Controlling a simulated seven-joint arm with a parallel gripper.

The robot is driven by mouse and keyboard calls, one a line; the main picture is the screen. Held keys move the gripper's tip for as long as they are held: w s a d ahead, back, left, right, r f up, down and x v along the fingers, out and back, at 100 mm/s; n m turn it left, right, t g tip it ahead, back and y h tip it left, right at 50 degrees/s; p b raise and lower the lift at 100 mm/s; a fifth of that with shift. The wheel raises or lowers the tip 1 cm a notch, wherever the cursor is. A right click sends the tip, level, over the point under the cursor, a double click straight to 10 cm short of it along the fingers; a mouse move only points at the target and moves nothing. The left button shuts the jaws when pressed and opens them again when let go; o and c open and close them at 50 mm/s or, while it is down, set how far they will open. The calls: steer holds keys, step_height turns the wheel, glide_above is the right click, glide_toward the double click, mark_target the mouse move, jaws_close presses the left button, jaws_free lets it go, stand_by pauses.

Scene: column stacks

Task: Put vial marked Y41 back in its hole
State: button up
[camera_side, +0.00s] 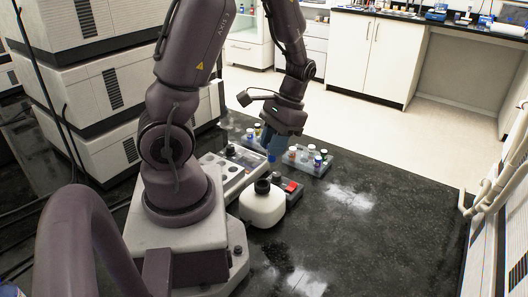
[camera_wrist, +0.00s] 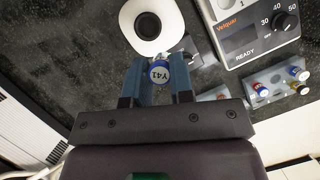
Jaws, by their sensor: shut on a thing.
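The vial marked Y41 (camera_wrist: 158,74) has a blue cap with a white top label, seen from above in the wrist view. My gripper (camera_wrist: 157,82) is shut on it, one blue-grey finger on each side of the cap. In the side view my gripper (camera_side: 274,153) points down just behind the white squat bottle. The vial's body and lower end are hidden, so its height above what lies below cannot be told. A clear rack (camera_side: 308,168) with several capped vials stands right of my gripper. Which hole belongs to Y41 cannot be read.
The white bottle (camera_side: 262,208) with a dark neck stands close by; it also shows in the wrist view (camera_wrist: 126,24). A heater unit (camera_wrist: 240,40) reads READY. Another rack (camera_wrist: 270,82) holds vials. The bench's right side is clear.

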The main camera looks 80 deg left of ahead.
steer(key=shift+w+a+f+m+g+y, duration=0.1)
steer(key=shift+w+a+f+m+y, duration=0.55)
steer(key=shift+w+a+f, duration=2)
steer(key=shift+w+a+f+m+g+y, duration=0.1)
steer(key=shift+w+a+f+m, duration=1.3)
steer(key=shift+a, duration=2.55)
steer(key=shift+w+a+f+m+g+y, duration=0.1)
steer(key=shift+w+a+f+m+y, duration=0.4)
steer(key=shift+w+a+f, duration=1.65)
steer(key=shift+w+a, duration=0.25)
steer(key=shift+a, duration=0.9)
steer(key=shift+f, duration=0.35)
steer(key=o, duration=1.2)
steer(key=shift+d+h, duration=0.1)
steer(key=shift+h, duration=0.15)
steer(key=shift+c, duration=0.2)
